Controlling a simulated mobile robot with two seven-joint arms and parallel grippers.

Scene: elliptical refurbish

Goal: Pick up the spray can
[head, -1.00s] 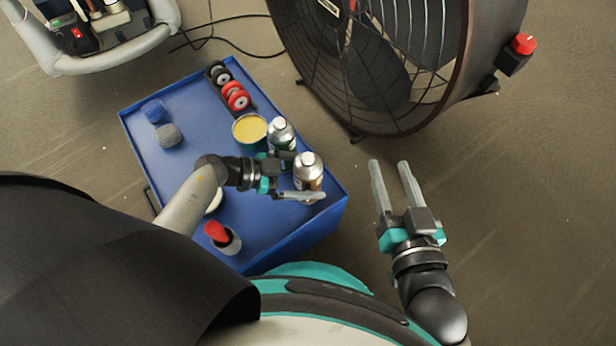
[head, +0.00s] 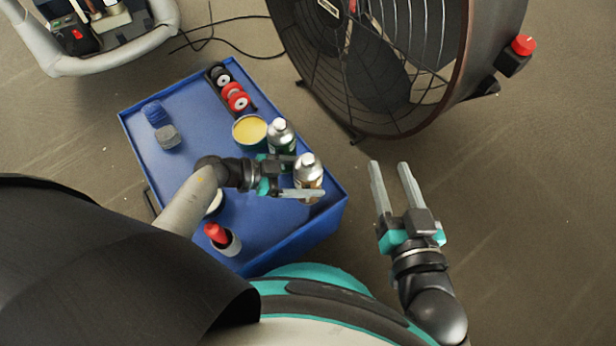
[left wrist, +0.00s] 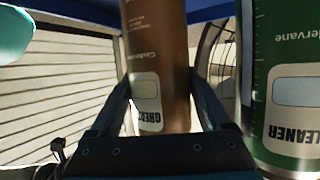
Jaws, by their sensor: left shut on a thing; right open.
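A brown spray can (head: 309,172) with a silver top stands upright at the right side of the blue tray-topped cart (head: 182,185). Its label, partly readable as "GREA...", shows in the left wrist view (left wrist: 160,60). My left gripper (head: 307,184) is shut on this can, one finger on each side; the far finger is partly hidden in the head view. A green spray can (head: 281,134) marked "CLEANER" stands close beside it, and shows at the right of the left wrist view (left wrist: 290,85). My right gripper (head: 390,165) is open and empty, over the floor right of the cart.
An open yellow-filled tin (head: 250,131) stands left of the green can. A rack of red and black wheels (head: 230,90), blue and grey lumps (head: 168,137) and a red-topped container (head: 222,238) share the cart. A large fan (head: 375,65) stands behind.

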